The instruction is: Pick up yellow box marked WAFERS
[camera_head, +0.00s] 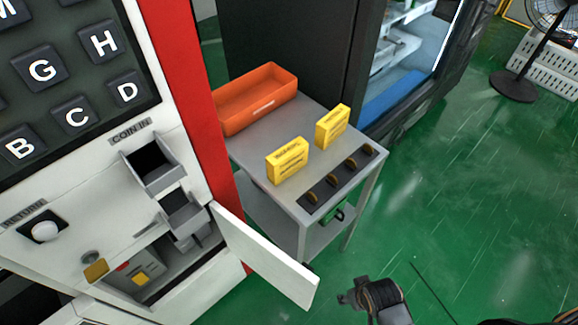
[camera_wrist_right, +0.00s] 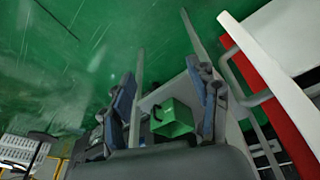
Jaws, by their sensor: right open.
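Two yellow boxes stand upright on a small grey cart (camera_head: 250,152) in the head view. The nearer yellow box (camera_head: 287,161) is left of the farther yellow box (camera_head: 332,127); their print is too small to tell which is marked WAFERS. My right gripper (camera_head: 358,296) is at the bottom of the head view, over the green floor, apart from the cart and both boxes. In the right wrist view its two fingers (camera_wrist_right: 163,78) are spread and empty, with no yellow box visible. My left gripper is not in view.
An orange bin (camera_head: 257,98) sits at the cart's back, and a dark strip with several coins (camera_head: 333,180) along its front edge. A white open door (camera_head: 265,258) of the vending machine juts out before the cart. A green container (camera_wrist_right: 172,118) shows low down.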

